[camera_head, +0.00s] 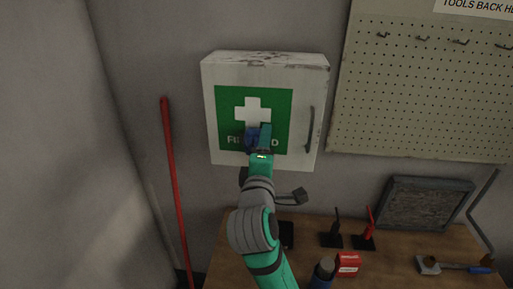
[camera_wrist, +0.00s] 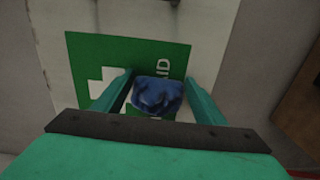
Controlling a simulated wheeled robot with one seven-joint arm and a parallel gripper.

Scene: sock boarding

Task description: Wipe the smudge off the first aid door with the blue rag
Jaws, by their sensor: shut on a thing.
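The white first aid cabinet (camera_head: 261,64) hangs on the wall, with its door (camera_head: 310,90) shut. The door carries a green panel (camera_head: 228,100) with a white cross and lettering. My gripper (camera_head: 260,137) is at the lower middle of the panel and covers part of the lettering. It is shut on the blue rag (camera_head: 251,138). In the wrist view the bunched rag (camera_wrist: 157,95) sits between the two fingers, in front of the green panel (camera_wrist: 150,52). I cannot tell whether the rag touches the door. No smudge can be made out; the rag and gripper hide part of the panel.
The door handle (camera_head: 310,128) is right of my gripper. A red pole (camera_head: 172,180) leans on the wall at left. A pegboard (camera_head: 420,95) hangs at right. Below, the wooden bench (camera_head: 395,270) holds a red box (camera_head: 348,264), tools and a dark framed panel (camera_head: 425,203).

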